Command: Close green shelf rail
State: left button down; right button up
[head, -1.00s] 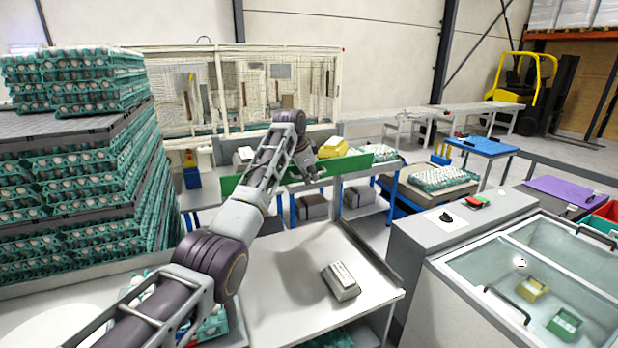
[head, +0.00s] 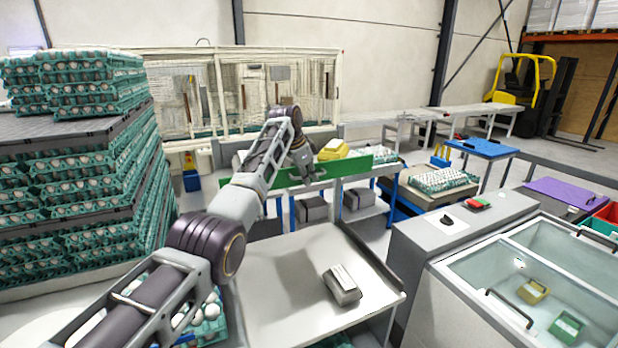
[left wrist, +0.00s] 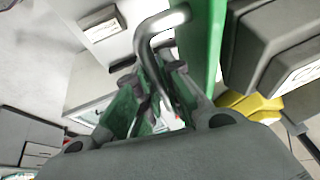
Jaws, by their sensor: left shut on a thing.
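The green shelf rail (head: 345,167) is a long bar along the front of the shelf rack behind the grey worktable. In the left wrist view the green rail (left wrist: 204,35) stands near the top centre, with a bent metal handle (left wrist: 148,40) beside it. My left gripper (head: 308,172) reaches over the worktable to the middle of the rail and hides part of it. In the left wrist view my left gripper (left wrist: 157,85) has its fingers closed around the handle. My right gripper is out of view.
A tall stack of egg trays (head: 85,180) stands at the left. The worktable (head: 280,285) holds a small grey box (head: 341,285). A glass-topped cabinet (head: 455,255) stands at the right. Yellow packs (head: 334,149) and egg trays lie on the rack behind the rail.

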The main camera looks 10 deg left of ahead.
pick_arm(q)
jog(key=c, duration=1.8)
grip_release()
jog(key=shift+a, duration=0.1)
jog(key=shift+v, duration=5.95)
jog(key=shift+a+f, duration=0.1)
